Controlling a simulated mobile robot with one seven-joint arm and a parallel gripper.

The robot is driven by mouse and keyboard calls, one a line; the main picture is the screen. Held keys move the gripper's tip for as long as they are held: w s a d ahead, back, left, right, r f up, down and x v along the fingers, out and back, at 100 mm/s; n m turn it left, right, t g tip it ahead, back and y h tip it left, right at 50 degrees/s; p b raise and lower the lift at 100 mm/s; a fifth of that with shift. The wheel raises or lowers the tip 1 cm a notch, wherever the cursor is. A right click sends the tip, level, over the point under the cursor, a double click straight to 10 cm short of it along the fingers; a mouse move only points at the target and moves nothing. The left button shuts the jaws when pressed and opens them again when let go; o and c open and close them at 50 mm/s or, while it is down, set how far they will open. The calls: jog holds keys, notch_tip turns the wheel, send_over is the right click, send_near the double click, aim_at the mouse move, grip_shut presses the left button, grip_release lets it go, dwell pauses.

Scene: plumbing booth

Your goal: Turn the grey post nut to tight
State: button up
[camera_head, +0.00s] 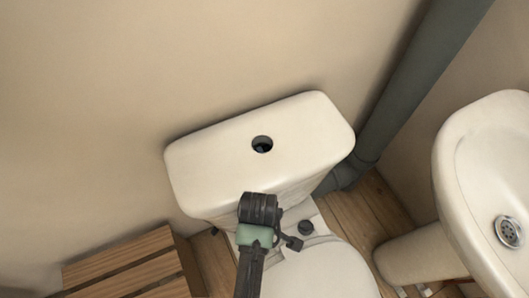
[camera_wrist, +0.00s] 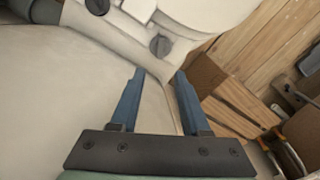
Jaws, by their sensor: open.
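Two dark grey round knobs that look like post nuts sit on the white ledge of the toilet behind the seat. In the wrist view one nut (camera_wrist: 160,45) lies just beyond my fingertips, roughly centred between them. The other nut (camera_wrist: 97,5) is at the top edge, further left. In the head view one nut (camera_head: 305,227) shows right of my arm; the other is hidden behind it. My gripper (camera_wrist: 160,72) is open and empty, its blue fingers apart and pointing toward the nearer nut. No contact is visible. The fingertips are hidden in the head view. How tight the nuts are cannot be seen.
The white cistern (camera_head: 225,170) with a round hole in its lid stands behind my wrist. A grey pipe (camera_head: 415,85) and a white basin (camera_head: 460,165) are at the right. A slatted wooden crate (camera_head: 125,262) stands at the left on the wooden floor.

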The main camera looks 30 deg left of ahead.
notch_tip(320, 180, down, 13)
jog(key=b, duration=0.5)
jog(key=shift+s+r, duration=0.1)
grip_shut()
jog(key=shift+d, duration=0.1)
